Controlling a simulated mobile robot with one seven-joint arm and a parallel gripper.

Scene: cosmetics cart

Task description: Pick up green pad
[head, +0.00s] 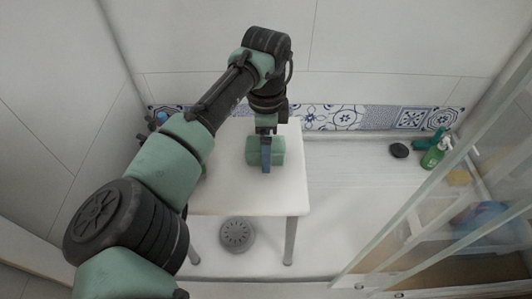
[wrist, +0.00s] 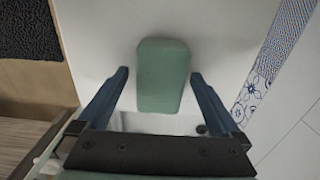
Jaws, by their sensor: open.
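The green pad (head: 279,150) lies flat on a white stool or small table (head: 290,190) in the head view. In the wrist view the green pad (wrist: 163,75) is a rounded block, lengthwise between and beyond the fingertips. My gripper (head: 266,168) is over the pad in the head view and hides part of it. In the wrist view my gripper (wrist: 159,73) is open, with one blue finger on each side of the pad and a gap on both sides. I cannot tell its height above the pad.
A round grey drain-like disc (head: 237,235) is on the floor below the white table. At the right, a green bottle (head: 434,155) and a dark round object (head: 399,150) stand near the wall. Glass panels (head: 440,190) border the right side. The table's right part is clear.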

